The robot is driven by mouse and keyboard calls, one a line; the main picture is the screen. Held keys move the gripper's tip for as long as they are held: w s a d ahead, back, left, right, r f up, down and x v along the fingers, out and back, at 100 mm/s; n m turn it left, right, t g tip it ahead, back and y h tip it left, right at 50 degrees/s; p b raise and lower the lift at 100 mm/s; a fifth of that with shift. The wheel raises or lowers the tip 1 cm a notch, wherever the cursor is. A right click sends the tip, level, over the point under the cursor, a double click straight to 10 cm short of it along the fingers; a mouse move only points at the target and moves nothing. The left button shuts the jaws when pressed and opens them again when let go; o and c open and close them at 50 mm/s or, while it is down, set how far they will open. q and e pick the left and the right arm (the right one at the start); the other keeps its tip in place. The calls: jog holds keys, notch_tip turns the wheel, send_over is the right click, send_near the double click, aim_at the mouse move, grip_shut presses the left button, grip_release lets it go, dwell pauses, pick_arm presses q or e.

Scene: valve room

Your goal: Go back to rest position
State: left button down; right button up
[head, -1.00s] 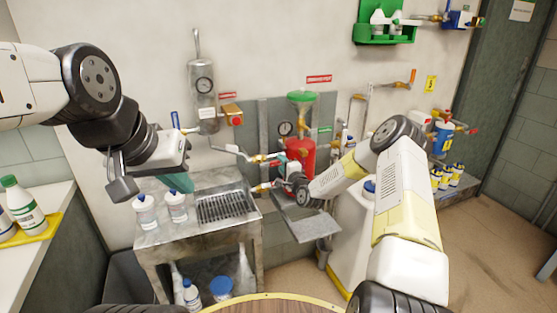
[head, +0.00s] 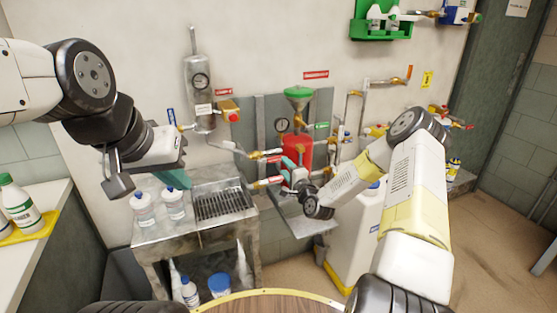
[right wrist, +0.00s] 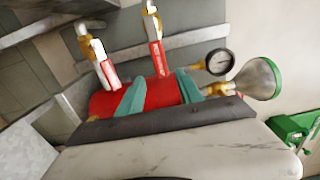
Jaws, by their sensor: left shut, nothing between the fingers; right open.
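My left gripper (head: 174,178) is at the left of the head view, its teal fingers shut and empty, in front of the wall and above the metal bench. My right gripper (head: 287,166) reaches toward the valves and the red tank (head: 299,147) in the middle; its wrist hides part of it.
A metal bench (head: 213,236) with white bottles stands below. A white container (head: 352,240) is under the right arm. A round table edge (head: 262,295) is in front.

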jog(key=shift+s+d, duration=0.1)
jog(key=shift+s, duration=0.2)
jog(key=shift+r, duration=0.1)
jog(key=s+d+r+n+g+h, duration=0.15)
jog(key=s+r+n+g, duration=0.25)
jog(key=s+r+n, duration=0.4)
jog(key=s+d+r+n+g+h, duration=0.15)
jog(key=s+r+n+g, duration=0.35)
jog(key=r, duration=0.6)
jog(key=s+r+n+g, duration=0.1)
jog(key=s+r, duration=0.2)
jog(key=s, duration=1.1)
jog(key=s+d+r+n+g, duration=0.1)
jog(key=s+r, duration=0.2)
jog(key=s, duration=1.2)
jog(key=shift+d+r, duration=0.15)
jog(key=shift+r, duration=0.05)
jog(key=shift+s, duration=0.1)
